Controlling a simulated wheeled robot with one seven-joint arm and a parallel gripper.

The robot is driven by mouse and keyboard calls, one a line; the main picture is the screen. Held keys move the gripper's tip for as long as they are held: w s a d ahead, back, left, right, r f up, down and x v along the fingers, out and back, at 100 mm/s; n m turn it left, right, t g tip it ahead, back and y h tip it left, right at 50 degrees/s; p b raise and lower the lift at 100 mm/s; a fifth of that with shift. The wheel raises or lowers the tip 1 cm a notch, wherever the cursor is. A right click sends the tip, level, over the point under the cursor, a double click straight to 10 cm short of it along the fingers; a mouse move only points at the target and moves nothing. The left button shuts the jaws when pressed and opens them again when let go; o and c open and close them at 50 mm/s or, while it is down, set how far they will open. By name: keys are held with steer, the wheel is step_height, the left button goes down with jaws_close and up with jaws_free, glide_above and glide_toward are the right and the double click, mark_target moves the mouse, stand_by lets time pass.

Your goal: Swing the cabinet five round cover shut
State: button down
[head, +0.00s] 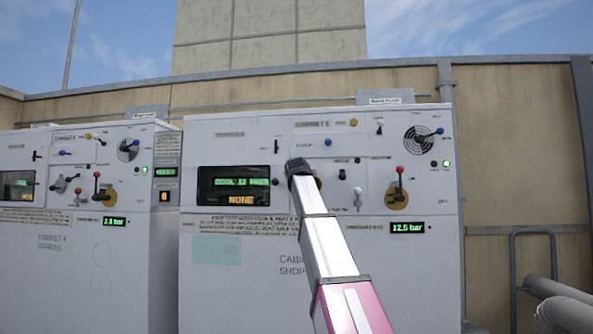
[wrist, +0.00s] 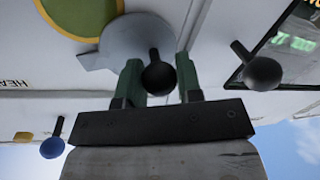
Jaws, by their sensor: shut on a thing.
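Cabinet five (head: 235,290) stands in the middle of the head view. My gripper (head: 297,168) is up against its front panel, right of the dark display, and hides most of the round cover there. In the wrist view the cover is a flat grey round plate (wrist: 118,42) with a black ball knob (wrist: 158,77). My gripper (wrist: 159,80) has its two green fingers on either side of this knob, shut on it. A yellow-rimmed dark green disc (wrist: 80,14) shows uncovered beside the plate, whose edge meets the disc's rim.
Another black knob (wrist: 262,74) sticks out near the display (wrist: 295,45). A blue knob (wrist: 52,148) is at the lower left of the wrist view. A red-tipped lever (head: 399,172) and a fan grille (head: 418,139) are farther right. Cabinet four (head: 70,270) stands left.

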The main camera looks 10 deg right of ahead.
steer(key=f+n, duration=0.1)
steer(key=d+f+n, duration=0.1)
steer(key=n, duration=0.1)
steer(key=shift+s+d+g+h, duration=0.1)
steer(key=shift+s+g+h, duration=0.1)
steer(key=shift+g+h, duration=0.1)
steer(key=d+f+n+h, duration=0.1)
steer(key=d+n, duration=0.1)
steer(key=n, duration=0.3)
steer(key=s+d+f+n+g+h, duration=0.1)
steer(key=d+n, duration=0.2)
steer(key=n, duration=0.1)
steer(key=shift+s+d+f+n, duration=0.2)
steer(key=shift+s+f+n, duration=0.1)
steer(key=shift+n, duration=0.1)
steer(key=c, duration=0.8)
jaws_free()
steer(key=shift+d, duration=0.1)
steer(key=shift+s+f, duration=0.1)
steer(key=shift+s, duration=0.1)
steer(key=v, duration=1)
steer(key=shift+s+r, duration=0.25)
steer(key=shift+s, duration=0.05)
